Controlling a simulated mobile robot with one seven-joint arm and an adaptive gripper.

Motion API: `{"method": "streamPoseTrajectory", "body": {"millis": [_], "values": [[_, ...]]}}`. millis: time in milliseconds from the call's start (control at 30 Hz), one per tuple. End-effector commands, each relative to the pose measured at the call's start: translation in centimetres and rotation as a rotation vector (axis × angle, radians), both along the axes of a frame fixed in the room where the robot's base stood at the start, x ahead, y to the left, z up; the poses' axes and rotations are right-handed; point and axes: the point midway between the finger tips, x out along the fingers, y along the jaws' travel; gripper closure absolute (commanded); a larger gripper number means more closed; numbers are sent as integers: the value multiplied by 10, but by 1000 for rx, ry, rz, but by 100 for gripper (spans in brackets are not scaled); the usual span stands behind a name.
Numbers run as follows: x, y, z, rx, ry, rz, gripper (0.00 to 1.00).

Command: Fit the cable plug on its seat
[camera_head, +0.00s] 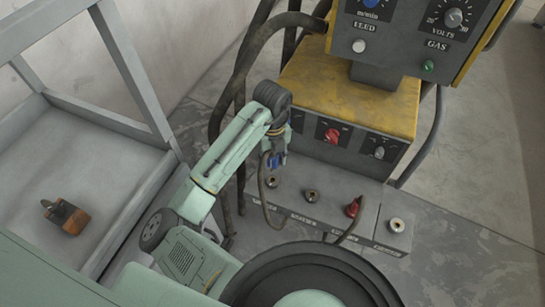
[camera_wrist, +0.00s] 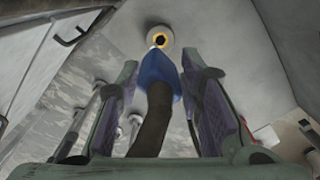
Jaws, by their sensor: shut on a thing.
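The blue cable plug (camera_head: 278,160) is between the fingers of my gripper (camera_head: 271,154), which is shut on it. In the head view the plug appears above the leftmost seat (camera_head: 271,182) of a grey strip. Two other open seats (camera_head: 311,195) and (camera_head: 396,225) show on the strip.
A red plug (camera_head: 352,208) with a cable stands on the strip between open seats. The yellow-topped machine (camera_head: 340,95) rises behind, with thick hoses (camera_head: 240,85) at its left. An orange-brown block (camera_head: 68,217) lies on a grey framed tray (camera_head: 110,160) at left.

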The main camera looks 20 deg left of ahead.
Motion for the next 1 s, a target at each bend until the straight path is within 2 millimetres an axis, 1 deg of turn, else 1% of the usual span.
{"method": "streamPoseTrajectory", "body": {"millis": [167,600,733,1000], "values": [[0,0,-12,-1,-1,-2,100],[0,0,-53,0,-1,0,100],[0,0,-58,0,-1,0,100],[0,0,-58,0,-1,-1,100]]}}
